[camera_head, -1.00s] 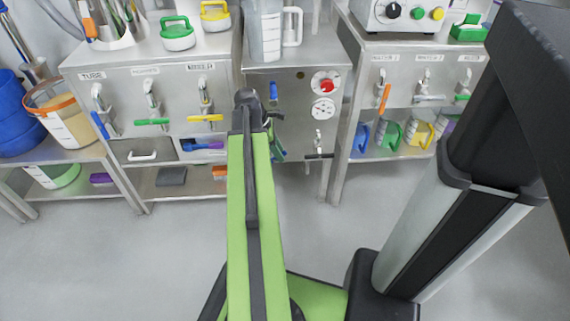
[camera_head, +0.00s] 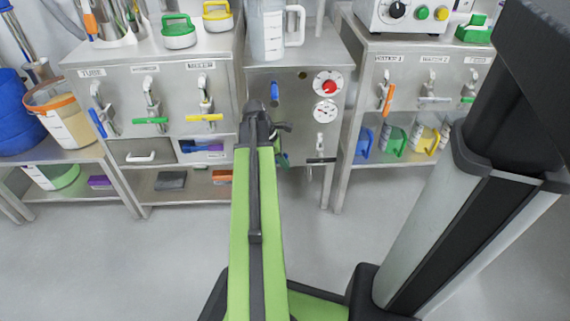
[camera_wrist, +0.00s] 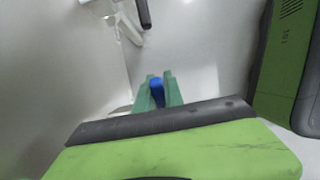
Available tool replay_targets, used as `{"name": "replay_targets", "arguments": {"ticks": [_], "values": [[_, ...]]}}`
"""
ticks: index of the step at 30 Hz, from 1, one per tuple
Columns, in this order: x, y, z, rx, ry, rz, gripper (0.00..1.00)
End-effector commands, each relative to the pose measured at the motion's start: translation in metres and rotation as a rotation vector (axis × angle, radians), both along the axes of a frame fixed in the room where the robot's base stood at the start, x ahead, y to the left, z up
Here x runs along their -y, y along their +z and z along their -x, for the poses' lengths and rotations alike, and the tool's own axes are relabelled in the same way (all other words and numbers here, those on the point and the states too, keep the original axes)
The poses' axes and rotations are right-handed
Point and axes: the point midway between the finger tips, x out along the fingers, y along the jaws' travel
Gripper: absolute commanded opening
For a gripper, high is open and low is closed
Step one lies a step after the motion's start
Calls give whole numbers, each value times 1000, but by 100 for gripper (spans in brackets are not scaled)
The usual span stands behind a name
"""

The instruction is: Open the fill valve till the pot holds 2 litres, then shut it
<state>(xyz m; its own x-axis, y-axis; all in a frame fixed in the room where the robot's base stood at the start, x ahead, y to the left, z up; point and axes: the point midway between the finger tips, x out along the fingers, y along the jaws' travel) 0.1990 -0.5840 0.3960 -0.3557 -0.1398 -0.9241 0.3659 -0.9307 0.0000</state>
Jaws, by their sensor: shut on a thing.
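A clear jug-like vessel with marks and a white handle (camera_head: 271,32) stands on the middle steel cabinet; I cannot read its level or tell if it is the pot. A blue upright handle (camera_head: 274,92) is on that cabinet's front. A black-handled valve (camera_head: 320,160) is lower right; a black handle on a metal valve also shows in the wrist view (camera_wrist: 143,14). My gripper (camera_wrist: 157,92) has its green fingers shut on a blue piece (camera_wrist: 157,88). In the head view my arm mostly hides the gripper, and I cannot tell what the blue piece belongs to.
A red knob (camera_head: 328,84) and a round dial (camera_head: 325,111) are on the middle cabinet. The left cabinet has blue, green (camera_head: 149,120) and yellow (camera_head: 204,117) valve handles. The right cabinet has an orange one (camera_head: 387,98). The floor in front is clear.

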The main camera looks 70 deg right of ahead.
Motion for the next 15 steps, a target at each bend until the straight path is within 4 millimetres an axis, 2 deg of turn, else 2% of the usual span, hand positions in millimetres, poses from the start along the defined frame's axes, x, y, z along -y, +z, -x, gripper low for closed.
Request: {"name": "replay_targets", "arguments": {"ticks": [1, 8, 15], "values": [[-5, 0, 4, -1, -5, 0, 0], [-1, -1, 3, 26, -7, -14, 0], [0, -6, 4, 146, -9, -59, 0]]}}
